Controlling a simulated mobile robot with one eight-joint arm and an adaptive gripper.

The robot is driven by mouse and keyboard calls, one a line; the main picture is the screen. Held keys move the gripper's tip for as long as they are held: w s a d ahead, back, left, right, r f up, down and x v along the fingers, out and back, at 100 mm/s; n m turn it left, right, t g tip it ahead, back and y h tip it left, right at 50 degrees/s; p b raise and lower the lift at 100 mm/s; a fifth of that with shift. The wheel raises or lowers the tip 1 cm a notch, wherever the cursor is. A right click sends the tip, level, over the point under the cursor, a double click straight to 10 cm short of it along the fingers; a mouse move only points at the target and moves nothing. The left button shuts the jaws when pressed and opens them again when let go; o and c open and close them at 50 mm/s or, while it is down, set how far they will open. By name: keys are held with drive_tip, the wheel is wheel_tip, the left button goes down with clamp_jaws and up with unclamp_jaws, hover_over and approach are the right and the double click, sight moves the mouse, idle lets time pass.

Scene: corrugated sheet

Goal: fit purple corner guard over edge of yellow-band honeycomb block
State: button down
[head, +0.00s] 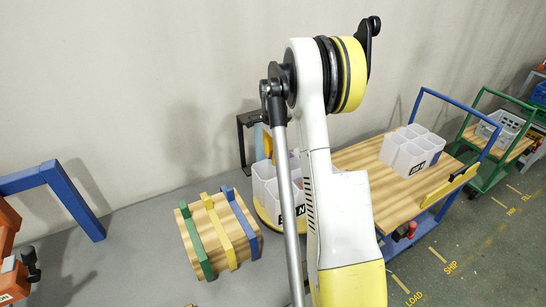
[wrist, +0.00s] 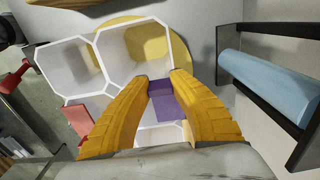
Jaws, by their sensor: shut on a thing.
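My gripper (wrist: 160,82) shows in the wrist view as two ribbed yellow fingers, shut on the purple corner guard (wrist: 170,106). The guard is a small bent piece with two faces, held between the fingertips. It is in front of the near rim of a white honeycomb block (wrist: 97,48) with open cells; I cannot tell whether they touch. In the head view this block (head: 265,187) stands left of my arm, partly hidden by it, with yellow under it. I cannot make out a yellow band on it. The gripper and guard are hidden in the head view.
A blue roll (wrist: 265,85) lies in a black rack beside the block. A red piece (wrist: 78,122) is left of my fingers. A wooden block with coloured bars (head: 220,235) stands left. Another white honeycomb block (head: 410,150) sits on a blue cart (head: 350,160) at right.

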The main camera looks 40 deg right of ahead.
idle(0.3)
drive_tip(key=c, duration=0.7)
unclamp_jaws()
drive_tip(key=shift+c, duration=0.2)
drive_tip(key=shift+r, duration=0.1)
drive_tip(key=shift+r+p, duration=1.7)
drive_tip(key=shift+r, duration=1.2)
